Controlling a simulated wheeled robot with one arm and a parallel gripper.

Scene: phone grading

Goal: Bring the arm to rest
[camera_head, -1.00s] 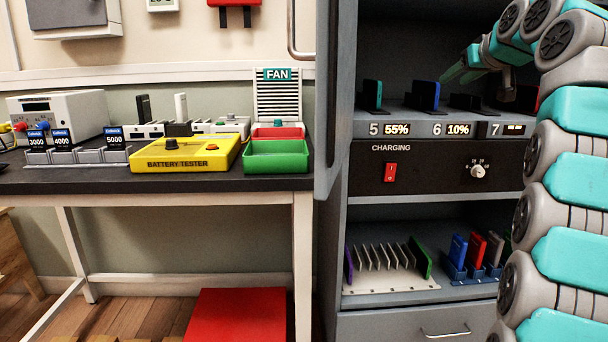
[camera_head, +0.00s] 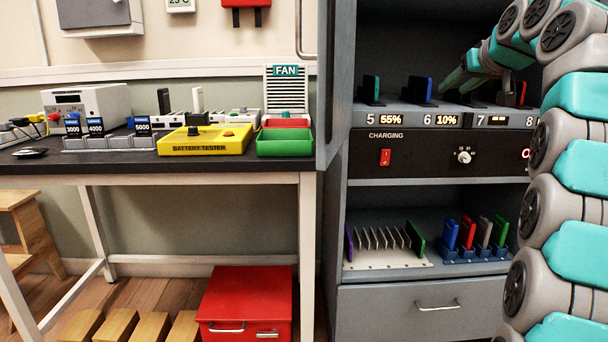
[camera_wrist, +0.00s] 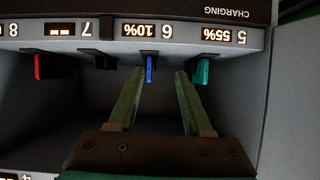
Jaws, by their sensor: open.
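My gripper (camera_head: 462,79) is inside the upper compartment of the grey cabinet, above the charging shelf, at the end of my teal and grey arm. In the wrist view my gripper (camera_wrist: 160,80) is open, with two green fingers apart and nothing held between them. A blue phone (camera_wrist: 150,69) in slot 6 shows beyond and between the fingertips. A teal phone (camera_wrist: 201,71) in slot 5 is close to one fingertip in the picture; I cannot tell if they touch. A red phone (camera_wrist: 38,67) stands in slot 8, and slot 7 (camera_wrist: 92,55) looks empty.
The cabinet's upright side (camera_head: 336,90) stands left of the compartment. Below are a charging panel (camera_head: 420,155) and a rack (camera_head: 385,262) of thin plates. A yellow battery tester (camera_head: 205,140) and a green tray (camera_head: 284,144) sit on the bench. A red box (camera_head: 245,300) stands on the floor.

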